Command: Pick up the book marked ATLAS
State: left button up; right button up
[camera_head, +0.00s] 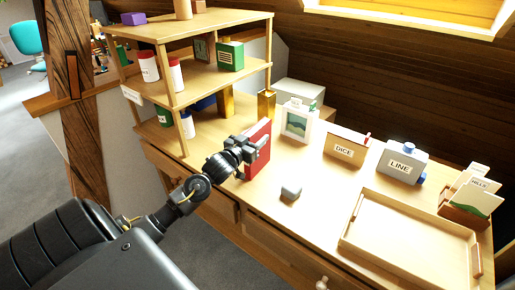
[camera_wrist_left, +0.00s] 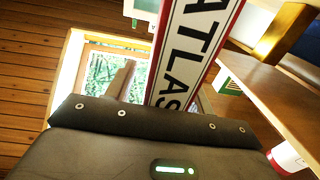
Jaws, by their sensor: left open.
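The ATLAS book (camera_head: 259,140) is red and stands upright on the desk in front of the shelf unit. In the left wrist view its spine (camera_wrist_left: 196,45) shows a white label with black letters reading ATLAS and red edges. My left gripper (camera_head: 246,150) is open at the near side of the book, with its fingers close to the spine. In the left wrist view the gripper's dark body covers the lower end of the spine. I cannot tell whether the fingers touch the book. My right gripper is not in view.
The shelf unit (camera_head: 215,78) stands left of the book with jars and boxes. A small grey block (camera_head: 291,191) lies right of the gripper. A picture frame (camera_head: 297,123), a DICE box (camera_head: 345,147), a LINE box (camera_head: 402,163) and a wooden tray (camera_head: 409,205) stand further right.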

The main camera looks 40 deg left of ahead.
pick_arm(q)
jog(key=shift+w, duration=0.1)
grip_shut()
dwell(0.3)
jog(key=shift+r, duration=0.2)
